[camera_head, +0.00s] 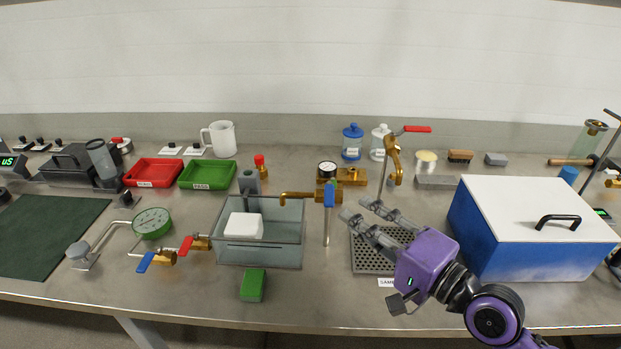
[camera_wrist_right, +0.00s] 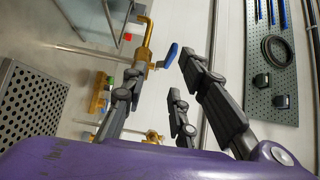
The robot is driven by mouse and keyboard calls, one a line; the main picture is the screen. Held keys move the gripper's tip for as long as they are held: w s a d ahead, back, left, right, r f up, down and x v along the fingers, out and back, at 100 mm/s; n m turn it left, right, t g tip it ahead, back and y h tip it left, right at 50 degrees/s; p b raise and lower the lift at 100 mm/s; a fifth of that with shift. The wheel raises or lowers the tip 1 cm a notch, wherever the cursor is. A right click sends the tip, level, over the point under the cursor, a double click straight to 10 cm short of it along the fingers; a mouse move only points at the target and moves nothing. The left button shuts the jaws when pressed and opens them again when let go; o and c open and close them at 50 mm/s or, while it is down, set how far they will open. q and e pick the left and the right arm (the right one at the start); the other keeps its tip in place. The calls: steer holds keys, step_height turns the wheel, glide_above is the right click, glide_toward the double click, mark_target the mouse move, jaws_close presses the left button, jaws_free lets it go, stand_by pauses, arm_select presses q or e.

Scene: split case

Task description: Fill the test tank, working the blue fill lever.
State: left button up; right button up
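The clear test tank (camera_head: 230,254) stands at the middle front of the bench with a white block (camera_head: 244,226) in it. I cannot make out a water level. A brass fill tap (camera_head: 300,196) reaches over its right side on a thin post. Its blue fill lever (camera_head: 330,195) hangs downward in the head view; it also shows in the right wrist view (camera_wrist_right: 172,55), beyond the fingertips. My right gripper (camera_head: 357,209) is open and empty, its fingers apart, just right of the lever with a gap between. My left gripper is out of view.
Red-lever (camera_head: 186,245) and blue-lever (camera_head: 147,262) valves sit left of the tank. A green sponge (camera_head: 253,285) lies in front. A perforated drain tray (camera_head: 368,258) is under my right gripper. A blue case with a white lid (camera_head: 530,210) stands at right.

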mark_target(330, 194)
steer(key=x, duration=0.2)
steer(key=r+x, duration=0.1)
steer(key=x, duration=0.1)
steer(key=p+x, duration=0.1)
steer(key=x, duration=0.2)
steer(key=shift+a+r, duration=0.2)
steer(key=shift+r, duration=0.15)
steer(key=shift+w+a+f, duration=0.1)
steer(key=shift+w+a, duration=0.25)
steer(key=shift+a, duration=0.05)
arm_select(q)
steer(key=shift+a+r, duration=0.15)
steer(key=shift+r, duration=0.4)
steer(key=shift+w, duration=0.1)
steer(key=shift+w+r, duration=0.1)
arm_select(e)
jaws_close()
